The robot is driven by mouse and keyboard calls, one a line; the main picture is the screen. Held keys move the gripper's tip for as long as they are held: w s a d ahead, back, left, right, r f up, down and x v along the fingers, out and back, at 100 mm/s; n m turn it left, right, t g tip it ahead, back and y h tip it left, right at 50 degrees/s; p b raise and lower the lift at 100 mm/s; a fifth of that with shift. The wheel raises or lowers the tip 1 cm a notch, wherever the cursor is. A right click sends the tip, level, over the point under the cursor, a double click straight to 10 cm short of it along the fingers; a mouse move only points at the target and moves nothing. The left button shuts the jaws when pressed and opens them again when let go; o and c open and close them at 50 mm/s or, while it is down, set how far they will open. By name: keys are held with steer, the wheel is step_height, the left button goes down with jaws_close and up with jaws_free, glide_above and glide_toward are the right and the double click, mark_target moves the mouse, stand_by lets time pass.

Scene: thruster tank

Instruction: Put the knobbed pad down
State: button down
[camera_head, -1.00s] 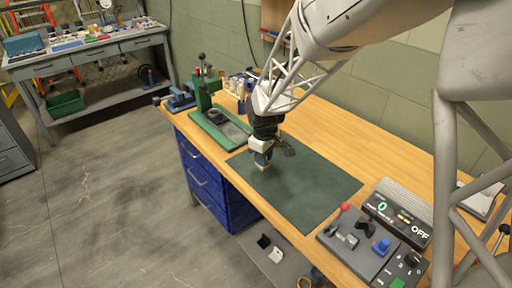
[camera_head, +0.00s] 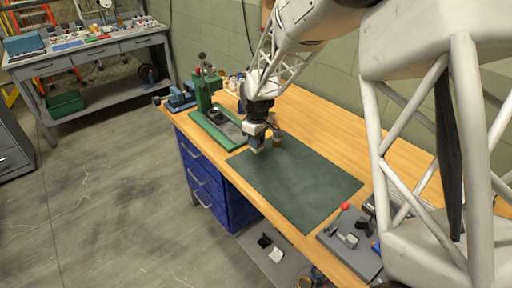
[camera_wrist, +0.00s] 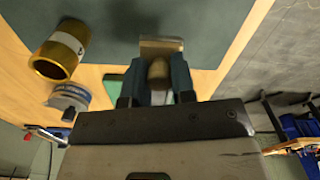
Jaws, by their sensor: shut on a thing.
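My gripper (camera_wrist: 156,78) is shut on the knobbed pad in the wrist view. The pad's rounded tan knob (camera_wrist: 158,70) sits between the teal fingers, and its flat metallic plate (camera_wrist: 160,44) shows beyond them. In the head view my gripper (camera_head: 258,147) is over the far left end of the dark green mat (camera_head: 300,185). The pad is too small and covered there to make out clearly. I cannot tell whether it touches the mat.
A brass cylinder with a pale band (camera_wrist: 60,50) stands close beside my gripper, also visible in the head view (camera_head: 277,140). A green press (camera_head: 204,95) stands to the left. A control panel (camera_head: 347,238) is at the right. Most of the mat is clear.

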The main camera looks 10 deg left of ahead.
steer(key=shift+w, duration=0.1)
steer(key=shift+w+a, duration=0.1)
steer(key=shift+w, duration=0.1)
steer(key=shift+w+f, duration=0.1)
steer(key=shift+f, duration=1.7)
steer(key=shift+f, duration=0.1)
steer(key=c, duration=1)
jaws_free()
steer(key=shift+o, duration=0.2)
